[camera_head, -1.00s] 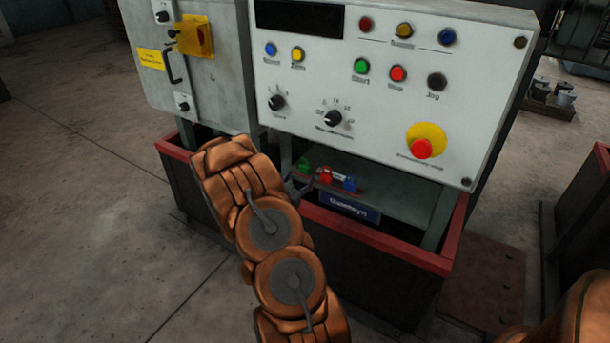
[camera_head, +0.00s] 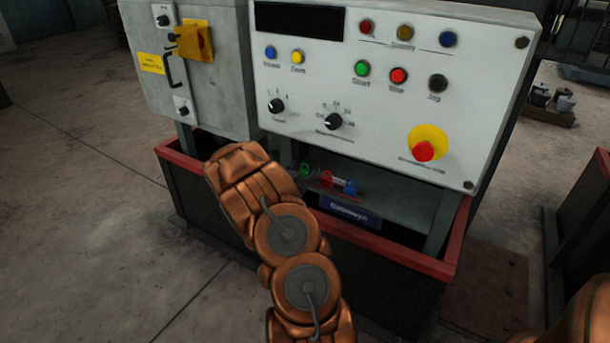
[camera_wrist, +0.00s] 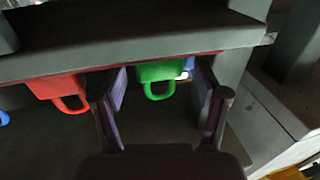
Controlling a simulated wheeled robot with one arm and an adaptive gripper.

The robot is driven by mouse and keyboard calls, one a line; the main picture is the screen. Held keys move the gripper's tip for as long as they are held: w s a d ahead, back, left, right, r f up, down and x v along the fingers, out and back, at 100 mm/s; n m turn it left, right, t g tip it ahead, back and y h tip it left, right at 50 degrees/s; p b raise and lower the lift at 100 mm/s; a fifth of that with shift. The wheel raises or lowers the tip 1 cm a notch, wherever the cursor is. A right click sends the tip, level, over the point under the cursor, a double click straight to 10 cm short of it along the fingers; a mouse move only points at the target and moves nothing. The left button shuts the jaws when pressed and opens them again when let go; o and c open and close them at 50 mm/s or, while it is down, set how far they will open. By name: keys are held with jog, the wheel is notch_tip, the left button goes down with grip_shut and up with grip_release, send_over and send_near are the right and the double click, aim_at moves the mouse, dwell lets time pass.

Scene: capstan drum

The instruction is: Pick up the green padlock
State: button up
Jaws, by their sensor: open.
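The green padlock (camera_head: 306,169) is on the grey shelf under the control panel, at the left end of a row of padlocks. In the wrist view the green padlock (camera_wrist: 160,72) appears at the top, between the two fingers of my gripper (camera_wrist: 161,98), with its shackle loop pointing down in the picture. My gripper is open, one finger on each side of the padlock, and I see no clear contact. In the head view my arm hides most of the gripper.
A red padlock (camera_wrist: 58,88) is just outside the left finger in the wrist view, and a blue padlock (camera_head: 350,187) is beyond it. The control panel (camera_head: 390,110) overhangs the shelf. A red-rimmed base (camera_head: 425,262) surrounds it below.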

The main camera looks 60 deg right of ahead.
aim_at(305, 171)
jog(key=shift+c, duration=0.3)
jog(key=c, duration=1.2)
jog(key=shift+r, duration=0.1)
jog(key=shift+c, duration=0.2)
jog(key=shift+r, duration=0.3)
notch_tip(305, 171, up, 3)
jog(key=shift+s+a+r+p, duration=0.1)
jog(key=shift+s+p, duration=0.05)
jog(key=shift+p, duration=0.5)
jog(key=s+a+r+p, duration=0.1)
jog(key=s+a+p, duration=0.9)
jog(key=a+p, duration=0.1)
jog(key=shift+a, duration=0.5)
